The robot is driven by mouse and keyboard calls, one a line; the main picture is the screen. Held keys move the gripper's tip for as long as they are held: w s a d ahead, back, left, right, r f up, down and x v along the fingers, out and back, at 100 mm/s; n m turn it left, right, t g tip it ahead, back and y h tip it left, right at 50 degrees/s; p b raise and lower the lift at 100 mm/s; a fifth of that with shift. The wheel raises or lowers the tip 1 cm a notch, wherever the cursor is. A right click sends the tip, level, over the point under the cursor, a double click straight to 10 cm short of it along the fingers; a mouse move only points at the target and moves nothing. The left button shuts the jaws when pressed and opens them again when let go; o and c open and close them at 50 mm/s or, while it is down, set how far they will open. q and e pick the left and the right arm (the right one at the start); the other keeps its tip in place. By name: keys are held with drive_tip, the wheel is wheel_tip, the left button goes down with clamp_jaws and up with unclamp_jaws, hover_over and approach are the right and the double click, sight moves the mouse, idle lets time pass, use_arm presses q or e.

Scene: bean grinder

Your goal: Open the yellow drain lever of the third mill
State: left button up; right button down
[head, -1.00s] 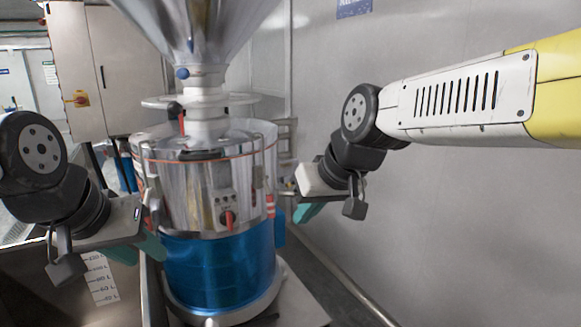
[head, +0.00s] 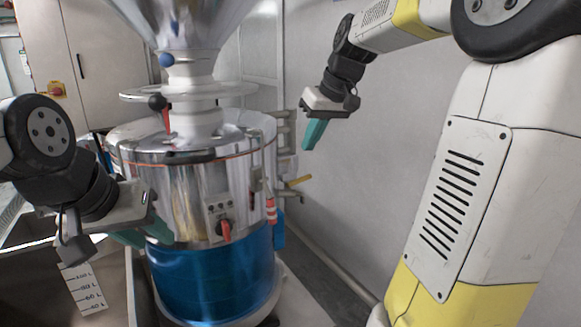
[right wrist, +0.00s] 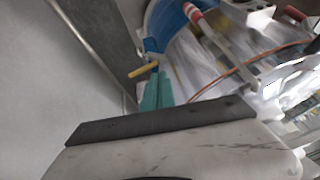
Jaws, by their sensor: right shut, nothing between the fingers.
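The mill (head: 190,180) is a shiny metal cylinder with a blue lower band and a steel hopper above. A small yellow lever (head: 299,181) sticks out at its right side, low down. The lever also shows in the right wrist view (right wrist: 143,70), just beyond the fingertips. My right gripper (head: 311,143) is shut and empty, pointing down above the lever and apart from it in the head view. Its teal fingers show together in the right wrist view (right wrist: 157,88). My left gripper (head: 145,232) is at the mill's left front; its finger gap is not clear.
A red knob (head: 225,230) sits on the mill's front panel, and a red-and-white handle (head: 271,210) is at its right edge. A red lever with a black ball (head: 158,103) rises on top. A grey wall (head: 380,170) stands at the right. A cabinet (head: 110,50) stands behind left.

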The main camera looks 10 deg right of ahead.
sight(299, 180)
drive_tip(key=w+f+n+g+h, duration=0.1)
drive_tip(key=w+f+n, duration=0.15)
drive_tip(key=w, duration=1.05)
drive_tip(key=x, duration=0.9)
drive_tip(key=shift+w+d+f, duration=0.15)
drive_tip(key=shift+d+f, duration=0.15)
drive_tip(key=shift+s+d+f, duration=0.25)
drive_tip(key=shift+s+d, duration=0.2)
drive_tip(key=shift+s, duration=0.3)
drive_tip(key=shift+s+d+f, duration=0.3)
drive_tip(key=shift+s+d, duration=0.15)
drive_tip(key=shift+s, duration=0.35)
